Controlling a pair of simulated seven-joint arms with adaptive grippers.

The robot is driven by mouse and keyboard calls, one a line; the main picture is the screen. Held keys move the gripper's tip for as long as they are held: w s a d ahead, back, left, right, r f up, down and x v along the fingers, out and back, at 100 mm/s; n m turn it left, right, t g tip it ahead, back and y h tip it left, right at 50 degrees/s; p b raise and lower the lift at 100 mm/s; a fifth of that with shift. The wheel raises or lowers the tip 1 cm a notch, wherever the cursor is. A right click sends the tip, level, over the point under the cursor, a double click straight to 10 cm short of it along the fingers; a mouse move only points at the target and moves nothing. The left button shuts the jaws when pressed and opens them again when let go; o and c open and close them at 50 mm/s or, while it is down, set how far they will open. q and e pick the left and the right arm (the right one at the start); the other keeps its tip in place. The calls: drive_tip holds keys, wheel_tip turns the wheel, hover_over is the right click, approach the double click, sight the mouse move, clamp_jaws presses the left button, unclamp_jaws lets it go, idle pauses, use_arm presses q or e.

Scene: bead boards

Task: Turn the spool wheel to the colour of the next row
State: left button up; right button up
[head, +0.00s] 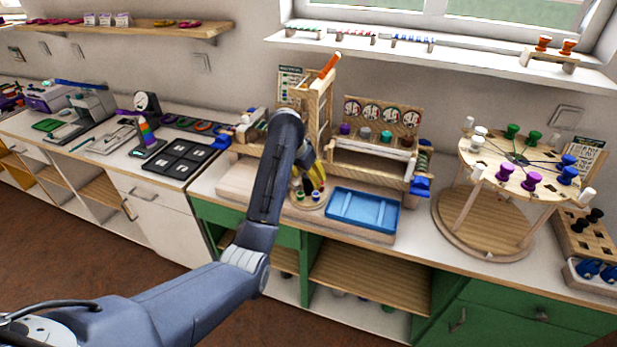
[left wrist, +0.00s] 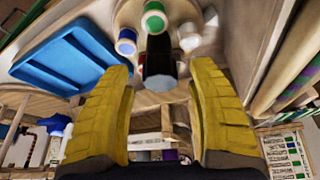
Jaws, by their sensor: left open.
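The small spool wheel (head: 308,205) sits on the wooden bench left of the blue tray, with green and blue spools showing on its near side. My left gripper (head: 311,176) is just above it, yellow fingers pointing down; part of the wheel is hidden behind them. In the left wrist view, the wheel (left wrist: 172,14) carries a green spool (left wrist: 153,18), a blue spool (left wrist: 127,41) and a white spool (left wrist: 189,37). A dark upright post (left wrist: 160,62) stands in line with the gap between my open fingers (left wrist: 160,85); I cannot tell whether they touch it. My right gripper is not in view.
A wooden frame with an orange-topped lever (head: 329,65) rises close behind my left gripper. The blue tray (head: 362,209) lies just right. A pattern card (head: 290,84) stands behind. A round stand (head: 520,165) with coloured spools is farther right.

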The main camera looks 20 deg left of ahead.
use_arm(q)
drive_tip(key=shift+w+f, duration=0.15)
drive_tip(key=shift+f, duration=0.25)
drive_tip(key=c, duration=1.3)
